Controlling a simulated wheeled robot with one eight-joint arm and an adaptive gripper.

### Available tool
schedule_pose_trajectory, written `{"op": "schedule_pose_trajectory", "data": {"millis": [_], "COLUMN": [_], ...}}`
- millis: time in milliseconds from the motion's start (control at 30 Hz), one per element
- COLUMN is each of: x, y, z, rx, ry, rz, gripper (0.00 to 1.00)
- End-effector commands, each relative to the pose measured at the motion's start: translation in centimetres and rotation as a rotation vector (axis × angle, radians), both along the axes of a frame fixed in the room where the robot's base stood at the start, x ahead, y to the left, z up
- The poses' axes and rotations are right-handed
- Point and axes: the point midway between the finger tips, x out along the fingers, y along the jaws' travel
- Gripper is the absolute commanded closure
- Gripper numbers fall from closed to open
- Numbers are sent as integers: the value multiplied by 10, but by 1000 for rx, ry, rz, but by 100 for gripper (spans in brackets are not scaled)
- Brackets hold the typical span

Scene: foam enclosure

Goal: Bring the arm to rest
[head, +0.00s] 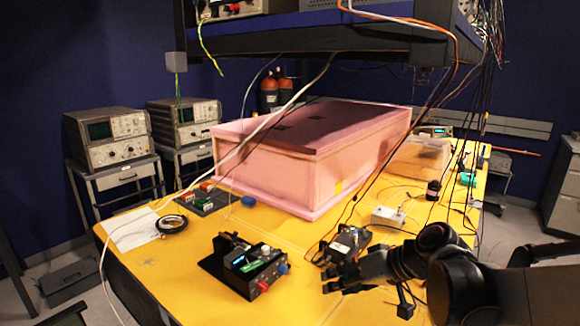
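My gripper (345,277) is at the lower right of the head view, above the front right part of the yellow table (205,268). It is dark and points left. Its fingers are small and dark here, and I cannot tell whether they are apart or together. No object clearly shows between them. My black arm (460,280) reaches in from the right edge, with its elbow and wrist low over the table's right side. A black device with a red knob (255,270) stands left of the gripper, apart from it. Another small dark device (348,243) sits just behind the fingers.
A large pink foam enclosure (270,172) stands mid-table. A dark shelf (330,38) hangs above, with loose cables dangling near the arm. A small white box (388,216) lies behind the gripper. Oscilloscopes (112,135) stand on carts at the left. The table's front left is mostly clear.

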Motion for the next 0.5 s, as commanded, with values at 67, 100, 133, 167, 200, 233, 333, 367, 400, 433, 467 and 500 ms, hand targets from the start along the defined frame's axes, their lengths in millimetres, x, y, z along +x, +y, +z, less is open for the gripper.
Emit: {"op": "schedule_pose_trajectory", "data": {"millis": [67,100,133,167,200,233,333,367,400,433,467,500], "x": [-20,-28,-35,-42,-51,-58,-80,-87,-95,-102,-109,-117], "y": [-4,-6,-9,-11,-14,-17,-26,-30,-34,-37,-41,-45], "z": [6,8,9,10,12,13,16,17,18,19,19,20], "rx": [-50,-75,-94,-112,-138,-156,-217,-235,-258,-276,-294,-316], "ry": [18,27,32,36,41,44,49,48,48,47,44,40], "rz": [-35,-55,-69,-84,-103,-118,-167,-183,-203,-217,-232,-251], "gripper": [60,60,60,60,60,60,60,60,60,60,60,60]}}
